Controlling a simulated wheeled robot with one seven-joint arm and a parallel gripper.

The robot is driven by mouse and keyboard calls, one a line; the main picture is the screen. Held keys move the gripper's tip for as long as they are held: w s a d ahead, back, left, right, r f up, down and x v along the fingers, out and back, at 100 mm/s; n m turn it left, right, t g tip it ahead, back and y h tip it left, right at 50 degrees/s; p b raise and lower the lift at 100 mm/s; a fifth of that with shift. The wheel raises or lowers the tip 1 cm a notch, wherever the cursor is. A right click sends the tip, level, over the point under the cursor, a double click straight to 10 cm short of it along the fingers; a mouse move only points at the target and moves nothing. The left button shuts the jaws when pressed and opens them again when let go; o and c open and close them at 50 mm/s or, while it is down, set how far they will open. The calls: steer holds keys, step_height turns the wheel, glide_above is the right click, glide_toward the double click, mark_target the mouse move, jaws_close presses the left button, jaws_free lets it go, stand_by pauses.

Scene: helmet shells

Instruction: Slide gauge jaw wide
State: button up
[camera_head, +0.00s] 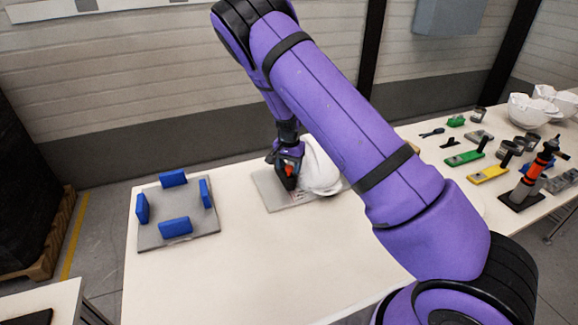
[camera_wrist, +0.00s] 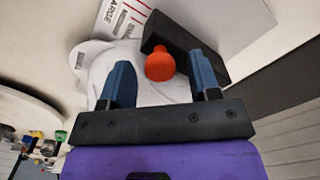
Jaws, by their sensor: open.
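The gauge's grey plate (camera_head: 268,187) lies on the white table, with a printed label strip (camera_wrist: 122,20) showing letters that read like "ARGE". A black jaw block (camera_wrist: 205,55) with a round red-orange knob (camera_wrist: 160,66) stands on it; the black part also shows in the head view (camera_head: 286,182). A white helmet shell (camera_head: 318,170) is beside the jaw; it also shows in the wrist view (camera_wrist: 100,75). My gripper (camera_head: 287,168) is low over the gauge. In the wrist view my gripper (camera_wrist: 160,60) is open, its blue fingers on either side of the knob; contact is unclear.
A grey plate with blue blocks (camera_head: 174,228) stands on the table's left. On the right are white shells (camera_head: 528,110), green and yellow tools (camera_head: 488,173), and an orange-black upright device (camera_head: 534,170). The front of the table is clear. My arm hides its middle right.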

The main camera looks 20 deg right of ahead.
jaws_close()
steer(key=shift+a, duration=2.65)
jaws_free()
steer(key=shift+a, duration=0.15)
